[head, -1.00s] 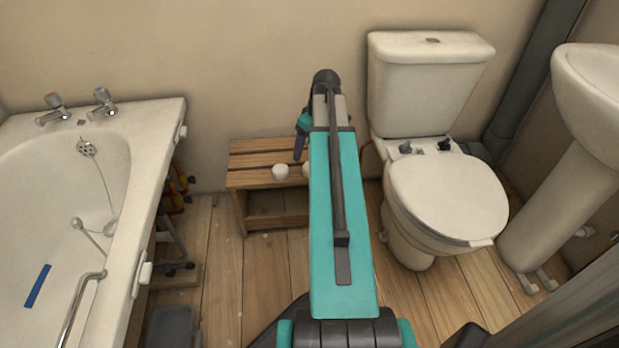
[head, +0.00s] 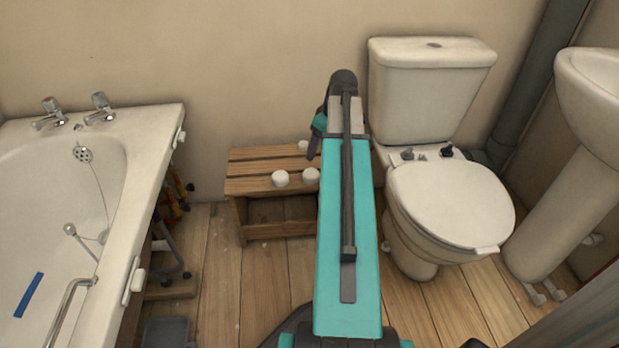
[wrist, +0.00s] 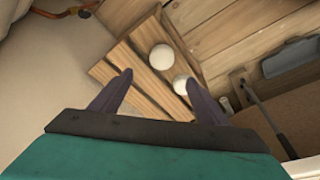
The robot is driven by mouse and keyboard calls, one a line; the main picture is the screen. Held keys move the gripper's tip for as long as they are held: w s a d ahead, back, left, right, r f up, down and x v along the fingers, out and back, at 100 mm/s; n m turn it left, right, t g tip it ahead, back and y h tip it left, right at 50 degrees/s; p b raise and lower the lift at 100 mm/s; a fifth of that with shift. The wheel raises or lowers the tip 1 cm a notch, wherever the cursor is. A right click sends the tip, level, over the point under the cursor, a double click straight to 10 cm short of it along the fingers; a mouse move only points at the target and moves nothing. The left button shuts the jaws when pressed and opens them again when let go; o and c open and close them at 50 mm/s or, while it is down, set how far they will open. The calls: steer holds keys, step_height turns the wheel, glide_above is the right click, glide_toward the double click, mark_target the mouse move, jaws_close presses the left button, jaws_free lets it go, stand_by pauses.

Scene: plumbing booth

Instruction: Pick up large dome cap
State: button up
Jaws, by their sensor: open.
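Three white rounded caps sit on a wooden slatted stool (head: 250,160) in the head view. One cap (head: 281,178) is at the front left, one (head: 310,175) is just right of it, and one (head: 303,146) is at the back, partly hidden. In the head view my arm covers the stool's right part.
A bathtub (head: 150,170) stands at the left, and a toilet (head: 440,200) stands right of my arm. A basin (head: 585,100) is at the far right. The wall is close behind the stool. Wooden floor (head: 215,260) is free in front of the stool.

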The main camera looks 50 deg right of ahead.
steer(key=b, duration=0.2)
glide_above(311, 171)
steer(key=s, duration=0.2)
steer(key=f, duration=0.6)
steer(key=shift+d+f, duration=0.2)
steer(key=shift+d, duration=0.1)
steer(key=shift+a+b+x, duration=0.2)
steer(key=shift+b+x, duration=1.35)
steer(key=shift+x, duration=0.15)
steer(key=shift+b+x, duration=0.45)
steer(key=shift+x, duration=0.45)
steer(key=c, duration=1.1)
steer(key=shift+r, duration=0.2)
